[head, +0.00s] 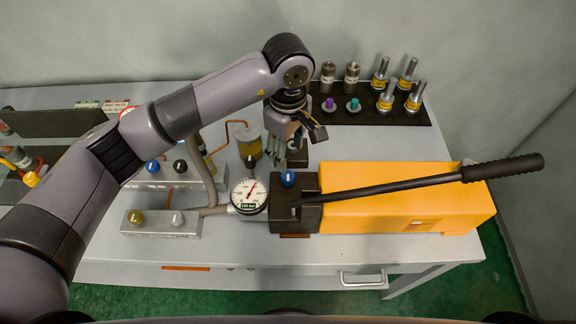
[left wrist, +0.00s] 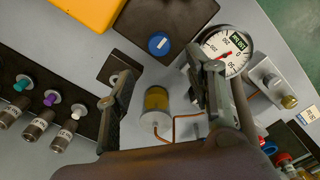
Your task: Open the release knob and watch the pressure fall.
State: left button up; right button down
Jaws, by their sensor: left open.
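A blue round knob (head: 288,178) sits on the black block (head: 283,215) at the left end of the yellow pump (head: 380,205); I cannot tell for sure that it is the release knob. In the left wrist view the blue knob (left wrist: 158,43) lies beyond my fingertips. A white round pressure gauge (head: 249,196) with a red needle and a small display stands left of the block; it also shows in the left wrist view (left wrist: 225,52).
A long black pump handle (head: 420,186) reaches over the pump to the right. Manifolds with several knobs (head: 160,222) stand left of the gauge. A black rack (head: 385,112) of fittings is at the back right. An amber cylinder (head: 249,145) stands close to my gripper.

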aim_at(288, 175)
pick_arm(q)
notch_tip(288, 175, down, 9)
jog(key=p, duration=0.2)
jog(key=shift+r+p, duration=0.1)
jog(key=shift+p, duration=0.3)
jog(key=shift+w+f, duration=0.1)
jog(key=shift+f, duration=0.3)
jog(key=c, duration=1.2)
pick_arm(e)
jog(key=shift+w+a+r, duration=0.1)
jog(key=shift+w+r, duration=0.5)
jog(key=shift+r, duration=0.25)
jog(key=shift+w+a+r, duration=0.1)
jog(key=shift+w+r, duration=0.5)
jog(key=shift+r, duration=0.25)
